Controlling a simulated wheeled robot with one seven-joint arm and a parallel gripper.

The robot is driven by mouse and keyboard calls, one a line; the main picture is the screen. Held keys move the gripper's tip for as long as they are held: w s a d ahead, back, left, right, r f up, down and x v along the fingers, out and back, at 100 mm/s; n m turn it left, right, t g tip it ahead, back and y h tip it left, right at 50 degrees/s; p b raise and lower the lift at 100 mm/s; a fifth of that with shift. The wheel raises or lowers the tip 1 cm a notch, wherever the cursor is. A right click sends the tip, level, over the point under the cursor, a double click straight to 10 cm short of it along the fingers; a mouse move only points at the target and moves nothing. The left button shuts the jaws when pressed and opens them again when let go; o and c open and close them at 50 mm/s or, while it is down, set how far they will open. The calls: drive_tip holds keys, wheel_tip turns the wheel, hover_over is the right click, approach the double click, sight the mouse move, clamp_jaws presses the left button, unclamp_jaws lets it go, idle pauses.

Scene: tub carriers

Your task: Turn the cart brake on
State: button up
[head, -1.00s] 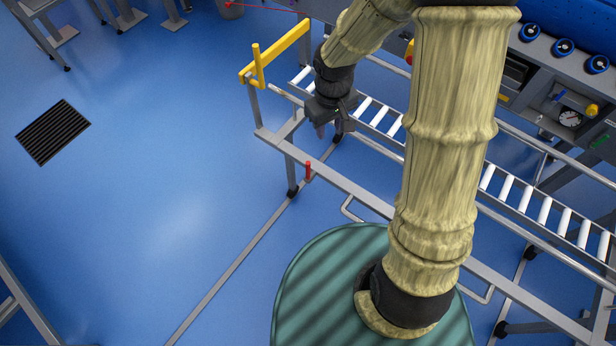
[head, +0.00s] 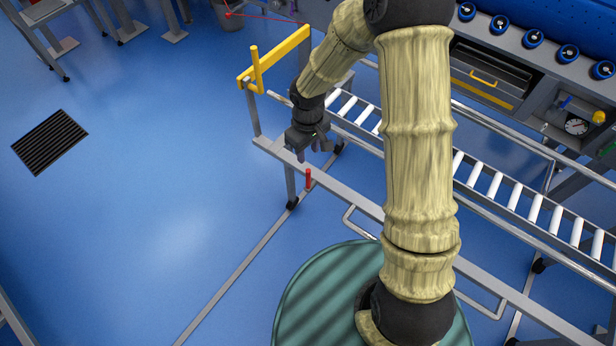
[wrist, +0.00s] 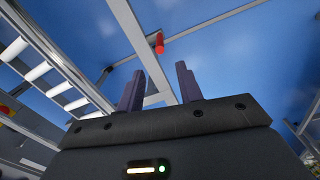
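The cart (head: 345,190) is a grey metal frame with a row of white rollers and a yellow handle bar (head: 283,55) at its far left end. A short upright red lever (head: 308,178), which looks like the brake, stands at the outer side of the cart's near rail. My gripper (head: 310,155) is above that rail, a little beyond the lever and apart from it. In the wrist view the red lever (wrist: 159,43) shows past the fingertips, between them in the picture. My gripper (wrist: 160,72) has its two dark fingers apart with nothing between them.
A workbench with a drawer, blue wheels and a gauge (head: 577,126) stands behind the cart on the right. A bent metal bar (head: 357,224) sticks out from the near rail. The blue floor on the left is clear around a black floor grate (head: 48,141).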

sight(308, 177)
wheel_tip(308, 177, down, 14)
drive_tip(key=shift+b, duration=1.05)
drive_tip(key=shift+c, duration=0.3)
clamp_jaws()
